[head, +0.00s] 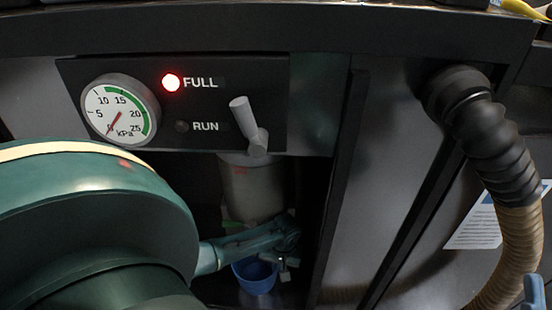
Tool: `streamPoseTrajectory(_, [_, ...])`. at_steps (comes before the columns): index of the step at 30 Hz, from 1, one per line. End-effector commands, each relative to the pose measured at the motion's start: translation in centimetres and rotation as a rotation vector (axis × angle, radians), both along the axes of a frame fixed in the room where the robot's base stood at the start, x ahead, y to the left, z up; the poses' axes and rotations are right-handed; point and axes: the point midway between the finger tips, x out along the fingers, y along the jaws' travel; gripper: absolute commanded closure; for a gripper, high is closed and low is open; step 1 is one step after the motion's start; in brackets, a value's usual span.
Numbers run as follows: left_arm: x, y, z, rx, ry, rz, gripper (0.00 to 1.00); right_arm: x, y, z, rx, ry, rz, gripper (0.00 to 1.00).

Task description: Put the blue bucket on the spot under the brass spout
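The blue bucket (256,279) is low in the dark opening under the panel, its near side and rim visible. My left arm comes in from the left and covers much of the lower left of the head view. My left gripper (286,262) is at the bucket's right rim. Its fingers are small and dark, so I cannot tell whether they touch or grip the bucket. A pale cylindrical canister (252,190) hangs above the bucket behind my wrist. I cannot make out the brass spout or the spot under it. A grey-blue piece at the lower right edge may be part of my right gripper (534,292).
A panel (270,80) above holds a pressure gauge (121,111) near zero, a lit red FULL light (171,82), an unlit RUN light (181,126) and a grey lever (250,126). A ribbed hose (486,136) hangs at the right. A dark upright post (340,190) bounds the opening.

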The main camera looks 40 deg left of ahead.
Motion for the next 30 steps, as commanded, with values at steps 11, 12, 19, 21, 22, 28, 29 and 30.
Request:
streamPoseTrajectory(11, [0.1,0.0,-0.2,0.000,-0.001,-0.001,0.93,0.0,0.0,0.1,-0.001,-0.008,-0.001,0.64])
streamPoseTrajectory(12, [0.1,0.0,-0.2,0.000,-0.001,-0.001,0.90,0.0,0.0,0.1,-0.001,-0.008,-0.001,0.64])
streamPoseTrajectory(19, [0.0,0.0,-0.2,0.000,-0.001,-0.001,0.75,0.0,0.0,0.1,-0.001,-0.008,-0.001,0.64])
streamPoseTrajectory(21, [0.0,0.0,-0.2,0.000,-0.001,-0.001,0.75,0.0,0.0,0.1,-0.001,-0.008,-0.001,0.64])
streamPoseTrajectory(22, [0.0,0.0,-0.2,0.000,-0.001,-0.001,0.75,0.0,0.0,0.1,-0.002,-0.007,-0.001,0.64])
streamPoseTrajectory(28, [0.0,0.0,0.8,0.001,-0.001,0.000,0.75,0.1,0.0,0.6,-0.001,-0.002,-0.001,0.64])
streamPoseTrajectory(29, [0.1,0.0,1.2,0.000,-0.001,-0.001,0.75,0.1,0.0,0.3,0.002,0.024,-0.002,0.64])
streamPoseTrajectory(30, [0.1,-0.1,1.9,-0.001,-0.003,-0.001,0.75,-0.1,0.0,-0.6,0.009,0.084,-0.004,0.64])
